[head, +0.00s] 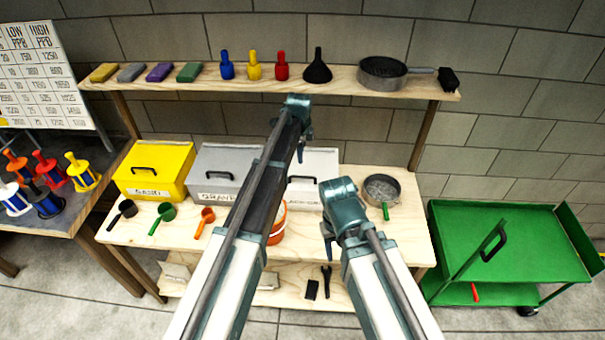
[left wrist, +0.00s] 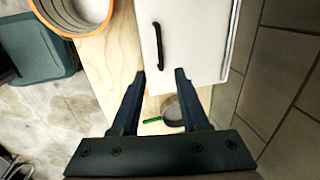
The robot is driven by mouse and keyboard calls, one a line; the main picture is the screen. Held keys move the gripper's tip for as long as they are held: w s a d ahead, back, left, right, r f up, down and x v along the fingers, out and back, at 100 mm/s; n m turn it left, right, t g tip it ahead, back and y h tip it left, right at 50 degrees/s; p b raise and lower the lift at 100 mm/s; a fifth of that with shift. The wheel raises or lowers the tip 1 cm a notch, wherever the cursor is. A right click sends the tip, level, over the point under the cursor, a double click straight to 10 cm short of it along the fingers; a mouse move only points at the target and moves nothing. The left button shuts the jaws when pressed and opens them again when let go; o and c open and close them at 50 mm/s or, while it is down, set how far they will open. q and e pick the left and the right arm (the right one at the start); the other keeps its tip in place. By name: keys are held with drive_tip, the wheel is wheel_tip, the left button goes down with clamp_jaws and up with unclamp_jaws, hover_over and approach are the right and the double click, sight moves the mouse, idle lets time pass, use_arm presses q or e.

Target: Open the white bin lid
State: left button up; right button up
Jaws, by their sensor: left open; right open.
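The white bin (head: 325,163) stands on the workbench in the head view, partly hidden by my left arm. Its lid is shut, and a black handle (head: 303,179) is on its front slope. In the left wrist view the white lid (left wrist: 200,35) fills the top middle, with the black handle (left wrist: 160,45) running lengthwise. My left gripper (head: 303,145) is open and empty above the bin; in its wrist view the fingertips (left wrist: 160,76) are apart, just short of the handle's near end. My right gripper (head: 328,240) is open and empty in front of the bin.
A grey bin (head: 215,165) and a yellow bin (head: 155,170) stand to the left. An orange bucket (left wrist: 75,30) is in front of the white bin. A sieve (head: 381,189) lies to its right. A shelf (head: 350,82) with several items runs above. A green cart (head: 500,245) stands right.

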use_arm(q)
drive_tip(key=f+b, duration=0.4)
drive_tip(key=w+f+b, duration=0.1)
drive_tip(key=f+b, duration=0.3)
drive_tip(key=w+f+b, duration=0.1)
drive_tip(key=f+b, duration=0.3)
drive_tip(key=shift+w+f, duration=0.25)
drive_tip(key=shift+f, duration=0.15)
clamp_jaws()
idle(1.0)
